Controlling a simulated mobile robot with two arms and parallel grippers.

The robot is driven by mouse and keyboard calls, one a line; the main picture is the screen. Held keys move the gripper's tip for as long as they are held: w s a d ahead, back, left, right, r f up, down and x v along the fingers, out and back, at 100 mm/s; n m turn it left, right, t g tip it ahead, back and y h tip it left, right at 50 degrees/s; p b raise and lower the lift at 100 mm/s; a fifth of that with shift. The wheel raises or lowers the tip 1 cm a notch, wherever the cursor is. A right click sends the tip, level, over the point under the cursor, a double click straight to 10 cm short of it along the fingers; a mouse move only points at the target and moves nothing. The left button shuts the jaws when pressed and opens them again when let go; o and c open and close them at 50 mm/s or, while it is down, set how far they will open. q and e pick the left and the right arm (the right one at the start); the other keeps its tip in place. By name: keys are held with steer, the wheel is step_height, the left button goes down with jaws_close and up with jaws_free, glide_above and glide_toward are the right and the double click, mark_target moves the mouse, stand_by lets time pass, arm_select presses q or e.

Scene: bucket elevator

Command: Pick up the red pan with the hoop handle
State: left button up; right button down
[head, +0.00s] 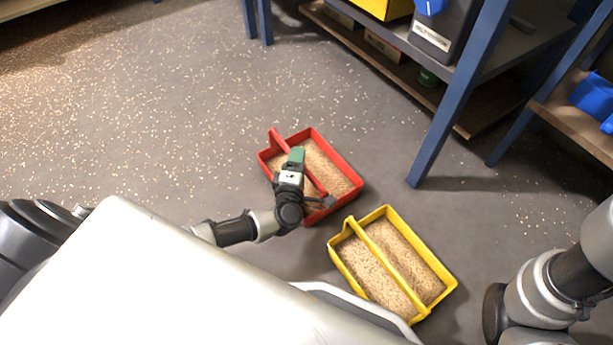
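The red pan (341,161) stands on the floor in the middle of the head view. It is filled with tan grains, and its red hoop handle runs lengthwise over it. My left gripper (313,199) is over the near left part of the pan, close to the handle. Its body hides part of the pan and of the handle, and the fingers are too small and covered to tell whether they are open or touching the handle. The pan appears to rest flat on the floor. My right arm is at the lower right, its gripper out of view.
A yellow pan (436,274) of grains with a yellow handle stands on the floor close to the red pan, nearer me. A blue-legged shelf (452,108) with boxes stands at the upper right. Grains are scattered on the floor at the left, which is otherwise clear.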

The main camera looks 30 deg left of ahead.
arm_select(q)
jaws_close()
stand_by(1.2)
steer(key=shift+r, duration=0.2)
